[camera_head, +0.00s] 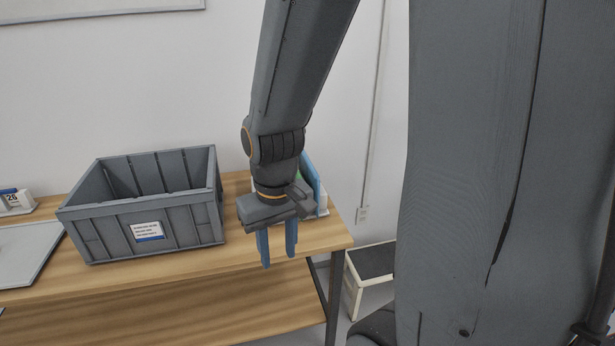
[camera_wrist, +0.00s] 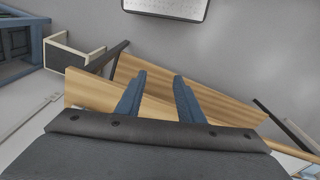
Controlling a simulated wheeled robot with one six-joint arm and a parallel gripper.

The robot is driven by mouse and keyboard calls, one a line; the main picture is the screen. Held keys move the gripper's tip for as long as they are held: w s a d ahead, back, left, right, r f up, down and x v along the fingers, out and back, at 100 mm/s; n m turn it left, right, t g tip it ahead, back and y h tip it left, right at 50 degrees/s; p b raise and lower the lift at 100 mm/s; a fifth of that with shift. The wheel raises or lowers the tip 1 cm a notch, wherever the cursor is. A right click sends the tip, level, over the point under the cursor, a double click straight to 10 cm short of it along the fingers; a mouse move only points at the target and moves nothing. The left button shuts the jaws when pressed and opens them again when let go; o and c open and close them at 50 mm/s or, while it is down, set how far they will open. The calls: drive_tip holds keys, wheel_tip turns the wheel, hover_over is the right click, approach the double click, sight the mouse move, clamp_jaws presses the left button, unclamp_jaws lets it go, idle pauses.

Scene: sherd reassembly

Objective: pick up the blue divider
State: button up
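A blue upright panel (camera_head: 312,178), which looks like the blue divider, stands near the right end of the wooden table. My gripper and wrist hide much of it, and it is not clearly seen in the wrist view. My gripper (camera_head: 278,250) is in front of it, pointing down, with its two blue fingers apart and nothing between them. The wrist view also shows the gripper (camera_wrist: 159,82) open and empty, with the wooden tabletop beyond the fingers.
A grey crate (camera_head: 165,233) stands on the table (camera_head: 265,257) left of my gripper. A grey tray (camera_head: 28,255) and a small calendar (camera_head: 13,201) lie farther left. A low dark-topped stool (camera_head: 372,262) stands right of the table. Bare tabletop shows along the front edge.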

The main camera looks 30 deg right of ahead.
drive_tip(key=w+d+r+t+p, duration=0.1)
drive_tip(key=w+d, duration=0.3)
drive_tip(key=w, duration=0.5)
drive_tip(key=m+t+h+p, duration=0.1)
drive_tip(key=m+t+p, duration=0.1)
drive_tip(key=m+t, duration=0.1)
approach(308, 158)
drive_tip(key=x, duration=0.6)
drive_tip(key=shift+a, duration=0.1)
drive_tip(key=shift+w+d+f, duration=0.2)
drive_tip(key=shift+w+f, duration=0.15)
drive_tip(key=shift+f, duration=0.15)
drive_tip(key=p+x, duration=0.2)
drive_tip(key=x, duration=0.4)
drive_tip(key=shift+s+f+p, duration=0.25)
drive_tip(key=shift+f+p, duration=0.15)
drive_tip(key=shift+f, duration=0.2)
drive_tip(key=shift+a, duration=0.15)
clamp_jaws()
